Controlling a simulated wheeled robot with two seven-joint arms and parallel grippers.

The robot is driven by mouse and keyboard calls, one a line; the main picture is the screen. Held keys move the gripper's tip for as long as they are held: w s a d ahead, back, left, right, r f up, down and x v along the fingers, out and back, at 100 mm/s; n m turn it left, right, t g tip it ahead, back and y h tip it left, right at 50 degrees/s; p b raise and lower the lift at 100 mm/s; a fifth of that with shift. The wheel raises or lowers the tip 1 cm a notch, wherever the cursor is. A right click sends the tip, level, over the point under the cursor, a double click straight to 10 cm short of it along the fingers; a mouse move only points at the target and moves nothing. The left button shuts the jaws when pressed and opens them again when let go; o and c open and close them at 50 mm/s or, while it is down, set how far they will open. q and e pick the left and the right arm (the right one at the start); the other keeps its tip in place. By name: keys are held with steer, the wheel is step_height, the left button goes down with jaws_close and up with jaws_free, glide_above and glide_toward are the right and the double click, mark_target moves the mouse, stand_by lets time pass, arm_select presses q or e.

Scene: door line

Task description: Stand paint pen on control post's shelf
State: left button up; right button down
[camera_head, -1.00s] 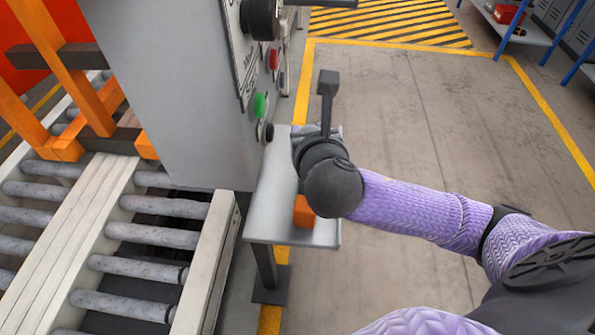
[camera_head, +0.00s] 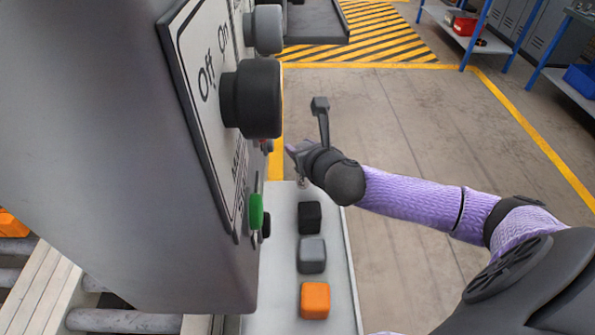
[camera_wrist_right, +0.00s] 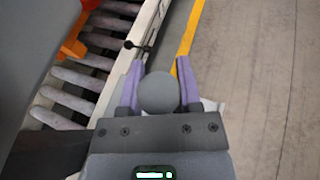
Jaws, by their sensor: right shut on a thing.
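The control post (camera_head: 110,130) fills the left of the head view, with its panel facing right. Its narrow grey shelf (camera_head: 279,275) sticks out below the panel. My right gripper (camera_head: 297,158) is at the shelf's far end. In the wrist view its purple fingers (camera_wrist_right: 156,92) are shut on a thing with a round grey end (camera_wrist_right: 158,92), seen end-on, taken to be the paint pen. A small pale bit shows under the gripper in the head view; I cannot tell whether it touches the shelf. My left gripper is out of view.
A black block (camera_head: 309,217), a grey block (camera_head: 311,255) and an orange block (camera_head: 315,300) stand in a row on the shelf. A roller conveyor (camera_head: 120,321) lies lower left.

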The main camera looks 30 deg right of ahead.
step_height(320, 180, down, 3)
steer(key=shift+f+b, duration=0.2)
steer(key=shift+b, duration=0.35)
steer(key=shift+r, duration=0.2)
steer(key=shift+c, duration=1.5)
jaws_free()
steer(key=shift+f, duration=0.1)
steer(key=shift+r, duration=0.2)
steer(key=p+v, duration=0.3)
steer(key=v, duration=0.9)
steer(key=shift+p, duration=0.35)
steer(key=shift+f, duration=0.1)
